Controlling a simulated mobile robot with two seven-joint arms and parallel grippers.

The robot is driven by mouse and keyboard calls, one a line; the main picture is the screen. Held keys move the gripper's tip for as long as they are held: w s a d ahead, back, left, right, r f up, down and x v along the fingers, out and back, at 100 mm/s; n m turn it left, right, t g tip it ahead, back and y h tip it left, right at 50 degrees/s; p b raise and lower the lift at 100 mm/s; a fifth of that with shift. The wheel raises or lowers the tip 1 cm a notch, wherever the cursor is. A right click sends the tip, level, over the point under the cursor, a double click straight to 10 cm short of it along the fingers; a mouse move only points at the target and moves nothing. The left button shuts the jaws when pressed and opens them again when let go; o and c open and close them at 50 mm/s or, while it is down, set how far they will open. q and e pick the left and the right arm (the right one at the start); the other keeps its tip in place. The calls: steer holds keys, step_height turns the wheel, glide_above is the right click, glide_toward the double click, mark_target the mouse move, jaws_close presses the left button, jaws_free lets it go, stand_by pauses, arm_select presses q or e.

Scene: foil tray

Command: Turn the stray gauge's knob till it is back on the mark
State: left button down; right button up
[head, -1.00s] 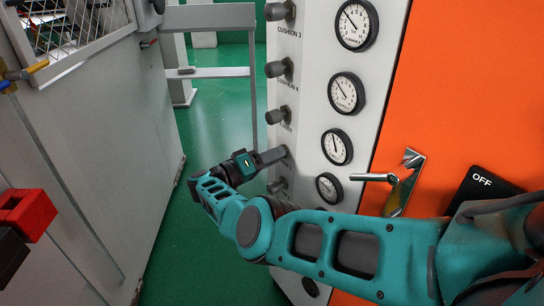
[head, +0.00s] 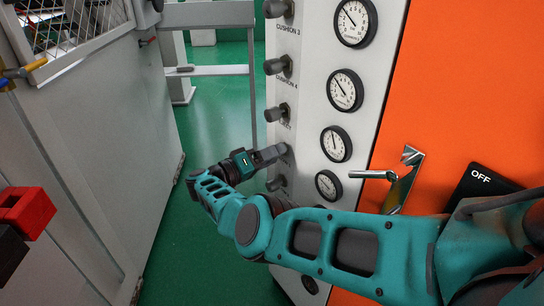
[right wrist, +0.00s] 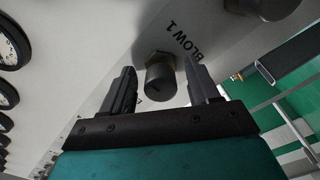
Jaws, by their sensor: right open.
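A light grey panel carries a column of round white gauges with black needles. The gauges include a top one (head: 356,22), a second (head: 345,90), a third (head: 336,144) and a fourth (head: 328,186). Grey knobs stick out along the panel's left side, such as the CUSHION 4 knob (head: 279,67). My right gripper (head: 274,155) is at a lower knob, mostly hidden there. In the right wrist view the open fingers (right wrist: 160,82) stand either side of the dark knob (right wrist: 160,78) labelled BLOW 1, with gaps showing. The dial marks are too small to read. My left gripper is out of view.
An orange door with a chrome handle (head: 398,180) and a black OFF sign (head: 484,186) is right of the panel. Another knob (head: 276,183) sits just below my gripper. A grey cabinet (head: 100,130) stands at left, with green floor between.

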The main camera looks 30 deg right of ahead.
arm_select(q)
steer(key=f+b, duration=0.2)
steer(key=b, duration=0.1)
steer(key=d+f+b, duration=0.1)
steer(key=b, duration=0.1)
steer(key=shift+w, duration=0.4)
arm_select(e)
steer(key=a, duration=1.2)
steer(key=shift+s+a, duration=0.2)
steer(key=shift+a, duration=0.15)
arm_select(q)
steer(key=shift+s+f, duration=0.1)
